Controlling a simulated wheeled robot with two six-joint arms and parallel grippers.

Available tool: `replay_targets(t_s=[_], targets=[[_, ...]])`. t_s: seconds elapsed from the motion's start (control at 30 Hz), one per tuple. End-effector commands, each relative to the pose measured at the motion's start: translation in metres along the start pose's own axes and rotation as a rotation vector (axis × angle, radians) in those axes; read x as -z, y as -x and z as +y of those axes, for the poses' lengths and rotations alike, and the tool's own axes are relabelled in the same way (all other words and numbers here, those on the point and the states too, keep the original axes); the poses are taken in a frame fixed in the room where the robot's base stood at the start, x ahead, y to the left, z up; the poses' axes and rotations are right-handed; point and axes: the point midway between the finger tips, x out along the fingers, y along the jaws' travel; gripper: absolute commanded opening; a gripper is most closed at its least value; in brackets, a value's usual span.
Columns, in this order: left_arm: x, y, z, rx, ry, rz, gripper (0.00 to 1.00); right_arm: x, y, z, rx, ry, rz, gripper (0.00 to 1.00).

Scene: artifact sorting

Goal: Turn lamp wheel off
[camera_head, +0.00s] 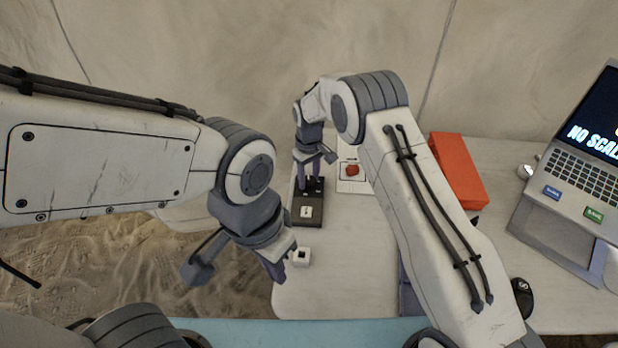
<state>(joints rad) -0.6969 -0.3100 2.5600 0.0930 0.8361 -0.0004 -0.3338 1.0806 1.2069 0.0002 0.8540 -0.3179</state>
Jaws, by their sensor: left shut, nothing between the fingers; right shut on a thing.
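A dark box (300,218) lies near the table's left edge, with a white marked square (306,212) on its near part. My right gripper (311,190) points down at the box's far part. It is shut on a small dark part there, apparently the lamp wheel, mostly hidden by the fingers. No lit lamp can be made out.
A white plate (355,186) with a red lump (352,170) lies right of the dark box. Further right are an orange-red box (458,170), a laptop (575,165) and a black mouse (522,297). My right arm covers the table's middle. Sandy ground lies left of the table.

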Motion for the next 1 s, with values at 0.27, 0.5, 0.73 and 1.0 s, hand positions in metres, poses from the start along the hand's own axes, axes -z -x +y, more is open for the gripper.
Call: replay_targets(t_s=[0.27,0.5,0.73,1.0], targets=[[0.0,-0.0005,0.0,0.0,0.0,0.0,0.0,-0.0009,0.0006,0.0009,0.0,0.101,-0.002,0.0],[-0.0001,-0.0006,0.0,0.0,0.0,0.0,0.0,-0.0009,0.0007,0.0009,-0.001,0.127,-0.002,0.0],[0.0,-0.0006,0.0,0.0,0.0,0.0,0.0,-0.0008,0.0007,0.001,-0.001,0.128,-0.002,0.0],[-0.0001,-0.0006,0.0,0.0,0.0,0.0,0.0,-0.0006,0.0005,0.0008,-0.001,0.127,-0.002,0.79]])
